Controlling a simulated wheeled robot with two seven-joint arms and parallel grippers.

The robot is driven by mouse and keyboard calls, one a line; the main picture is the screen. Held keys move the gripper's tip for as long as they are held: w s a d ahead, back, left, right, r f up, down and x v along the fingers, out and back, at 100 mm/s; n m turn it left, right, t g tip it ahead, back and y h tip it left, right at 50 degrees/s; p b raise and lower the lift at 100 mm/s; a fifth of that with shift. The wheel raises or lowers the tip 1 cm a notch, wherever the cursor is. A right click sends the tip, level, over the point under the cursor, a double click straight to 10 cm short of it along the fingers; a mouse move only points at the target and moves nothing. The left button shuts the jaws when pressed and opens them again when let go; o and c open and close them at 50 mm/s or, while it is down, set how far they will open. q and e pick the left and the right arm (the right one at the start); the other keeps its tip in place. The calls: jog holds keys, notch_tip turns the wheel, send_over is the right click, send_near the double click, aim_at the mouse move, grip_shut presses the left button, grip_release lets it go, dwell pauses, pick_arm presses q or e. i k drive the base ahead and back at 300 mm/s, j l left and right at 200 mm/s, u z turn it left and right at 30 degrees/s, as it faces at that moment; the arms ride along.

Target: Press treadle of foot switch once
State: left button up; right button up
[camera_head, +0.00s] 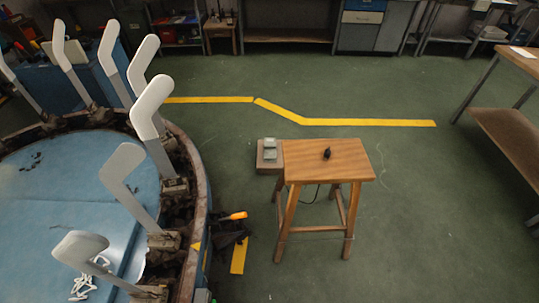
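A small grey device with two pale pads (270,149), which looks like the foot switch, sits on a brown block (268,168) just left of the wooden stool. At this size I cannot tell whether its treadle is up or pressed. Neither of my grippers is in view.
The wooden stool (328,162) stands on the green floor, with a dark cable below it. A round blue machine with several pale foot-shaped boards (152,107) fills the left. A wooden workbench (510,138) stands at right. Floor right of the stool is clear.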

aim_at(268, 153)
jog(key=l+z, duration=0.25)
jog(key=i+l+z, duration=0.3)
jog(key=l+z, duration=0.25)
jog(key=l, duration=0.2)
jog(key=i+l+z, duration=0.7)
jog(key=l, duration=0.15)
jog(key=i+l+z, duration=0.45)
jog(key=i+j+u, duration=0.15)
jog(key=i+u, duration=0.8)
jog(key=i+l+u, duration=0.2)
jog(key=i+u, duration=0.3)
jog(key=i+j+u, duration=0.25)
jog(key=i+u, duration=0.2)
jog(key=i+j+u, duration=0.1)
jog(key=i+u, duration=0.35)
jog(key=i+l+u, duration=0.1)
jog(key=i+u, duration=0.35)
jog(key=i+l+u, duration=0.25)
jog(key=i+u, duration=0.2)
jog(key=i+l+u, duration=0.45)
jog(key=i+j+u, duration=0.15)
jog(key=u, duration=0.3)
jog(key=i+u, duration=0.7)
jog(key=u, duration=0.15)
jog(key=i+l+u, duration=0.2)
jog(key=u, duration=0.25)
jog(key=i, duration=0.05)
